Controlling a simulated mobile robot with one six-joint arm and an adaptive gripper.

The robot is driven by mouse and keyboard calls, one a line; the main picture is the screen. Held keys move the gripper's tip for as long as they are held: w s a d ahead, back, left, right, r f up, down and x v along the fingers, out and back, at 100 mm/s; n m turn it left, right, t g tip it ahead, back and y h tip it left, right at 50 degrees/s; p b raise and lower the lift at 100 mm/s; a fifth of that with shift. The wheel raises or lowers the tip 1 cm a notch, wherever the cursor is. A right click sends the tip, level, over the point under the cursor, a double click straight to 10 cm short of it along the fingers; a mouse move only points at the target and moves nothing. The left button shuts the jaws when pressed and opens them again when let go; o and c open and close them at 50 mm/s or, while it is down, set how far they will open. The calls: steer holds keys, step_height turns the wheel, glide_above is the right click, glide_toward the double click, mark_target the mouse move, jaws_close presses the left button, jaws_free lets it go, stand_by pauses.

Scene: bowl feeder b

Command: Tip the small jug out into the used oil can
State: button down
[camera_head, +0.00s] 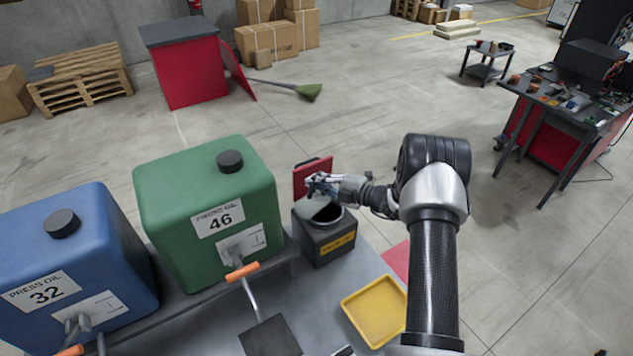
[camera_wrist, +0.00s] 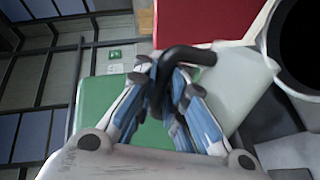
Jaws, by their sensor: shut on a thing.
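The small jug (camera_head: 327,212) is pale, with a black handle. My gripper (camera_head: 316,184) is shut on that handle, which shows between the fingers in the wrist view (camera_wrist: 180,57). The jug's pale body (camera_wrist: 238,88) lies to the right of the fingers there. The used oil can (camera_head: 327,245) is a dark box with a yellow label and a wide round mouth. The jug is at the left part of this mouth and looks tilted. I cannot tell whether it touches the rim. A dark round opening fills the wrist view's upper right corner. The jug's contents are hidden.
A green press oil tank 46 (camera_head: 205,215) stands close left of the can, with a blue tank 32 (camera_head: 68,270) beyond. A red panel (camera_head: 303,177) is behind the can. A yellow tray (camera_head: 374,312) lies in front on the bench, near an orange-handled tap (camera_head: 243,272).

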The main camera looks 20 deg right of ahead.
mark_target(309, 193)
steer(key=shift+f+b, duration=0.2)
steer(key=shift+b, duration=1)
steer(key=shift+b, duration=1.25)
steer(key=a+n+b, duration=0.1)
steer(key=b, duration=0.1)
steer(key=s+a+f+n+b, duration=0.1)
steer(key=shift+s+a+t+h+b, duration=0.15)
steer(key=shift+s+t+h+b, duration=0.15)
steer(key=shift+b, duration=0.05)
steer(key=shift+s+a+n+b, duration=0.25)
steer(key=shift+a+n+b, duration=0.1)
steer(key=shift+n+b, duration=0.3)
steer(key=shift+r, duration=0.1)
